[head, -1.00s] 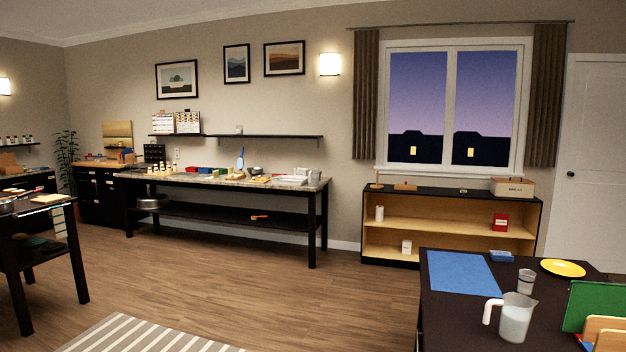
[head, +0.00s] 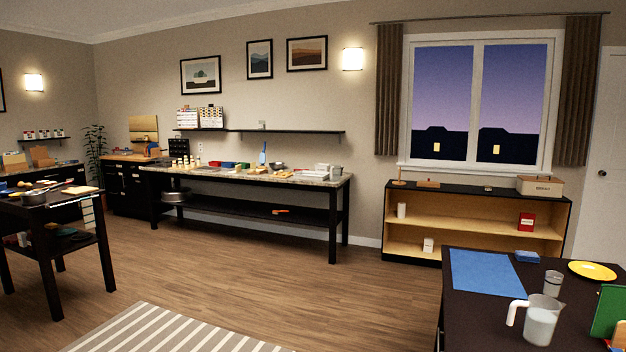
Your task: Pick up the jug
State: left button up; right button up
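A clear jug (head: 541,322) with a white handle on its left side stands upright on the dark table (head: 479,318) at the lower right of the head view. It looks partly filled with something pale. Neither of my grippers shows in the head view.
Around the jug are a blue mat (head: 486,272), a clear cup (head: 552,283), a yellow plate (head: 592,271), a blue item (head: 527,257) and a green board (head: 608,312). A low shelf (head: 470,252) stands behind. Open wooden floor (head: 270,280) and a striped rug (head: 170,333) lie left.

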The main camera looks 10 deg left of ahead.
aim_at(335, 170)
jog(key=i+j, duration=0.1)
jog(key=j, duration=0.2)
jog(key=i+j+z, duration=0.15)
jog(key=i+j, duration=0.35)
jog(key=i+j+z, duration=0.1)
jog(key=i+j, duration=0.4)
jog(key=j, duration=0.2)
jog(key=i+z, duration=0.15)
jog(key=i, duration=0.7)
jog(key=i+j+z, duration=0.1)
jog(key=i, duration=0.75)
jog(key=i+j, duration=0.1)
jog(key=i, duration=3.35)
jog(key=l+z, duration=0.05)
jog(key=l, duration=0.05)
